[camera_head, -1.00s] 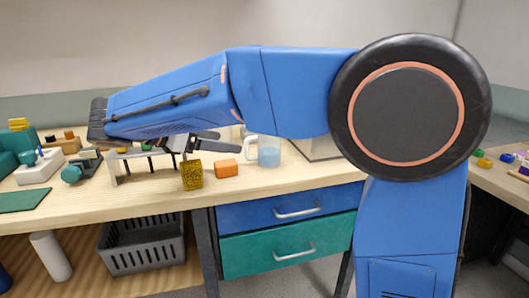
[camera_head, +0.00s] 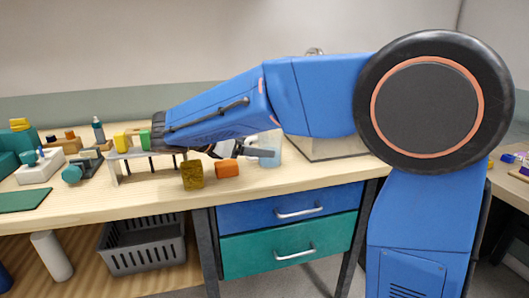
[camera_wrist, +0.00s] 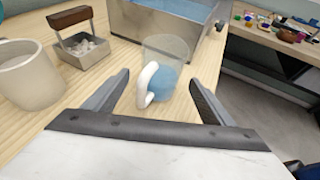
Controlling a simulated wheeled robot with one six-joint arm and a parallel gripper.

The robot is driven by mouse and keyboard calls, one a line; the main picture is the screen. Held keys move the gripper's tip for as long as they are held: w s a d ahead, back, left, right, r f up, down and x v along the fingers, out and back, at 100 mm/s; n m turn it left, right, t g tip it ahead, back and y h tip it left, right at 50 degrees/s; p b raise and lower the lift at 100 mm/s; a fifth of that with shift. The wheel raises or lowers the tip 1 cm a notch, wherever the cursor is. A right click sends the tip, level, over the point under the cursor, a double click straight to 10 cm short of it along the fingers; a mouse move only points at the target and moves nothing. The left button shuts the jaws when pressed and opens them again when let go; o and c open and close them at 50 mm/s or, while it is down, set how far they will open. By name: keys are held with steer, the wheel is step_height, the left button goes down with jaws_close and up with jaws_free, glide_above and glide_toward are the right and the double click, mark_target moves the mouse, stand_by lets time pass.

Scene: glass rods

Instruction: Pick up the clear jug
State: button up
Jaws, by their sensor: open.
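The clear jug (camera_wrist: 166,62) stands upright on the wooden bench in the wrist view, with blue contents in its lower part and a white handle (camera_wrist: 147,84) facing my gripper. In the head view the jug (camera_head: 271,148) is partly hidden behind my gripper and arm. My gripper (camera_wrist: 160,82) is open, with one finger to each side of the handle in the picture. The fingers look apart from the jug, and nothing is held. In the head view my gripper (camera_head: 262,147) points right, toward the jug.
A metal basin (camera_wrist: 165,20) with blue inside stands just behind the jug. A white mug (camera_wrist: 28,75) and a metal box with a brown handle (camera_wrist: 80,42) are to the left. Yellow (camera_head: 192,175) and orange (camera_head: 227,168) blocks lie near the bench's front. The bench edge is right of the jug.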

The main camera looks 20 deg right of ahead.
steer(key=shift+f+x, duration=0.15)
steer(key=shift+x, duration=1.1)
steer(key=shift+f+x, duration=0.15)
steer(key=shift+x, duration=1.15)
steer(key=shift+s+a, duration=0.1)
steer(key=shift+s, duration=0.1)
steer(key=c, duration=1.3)
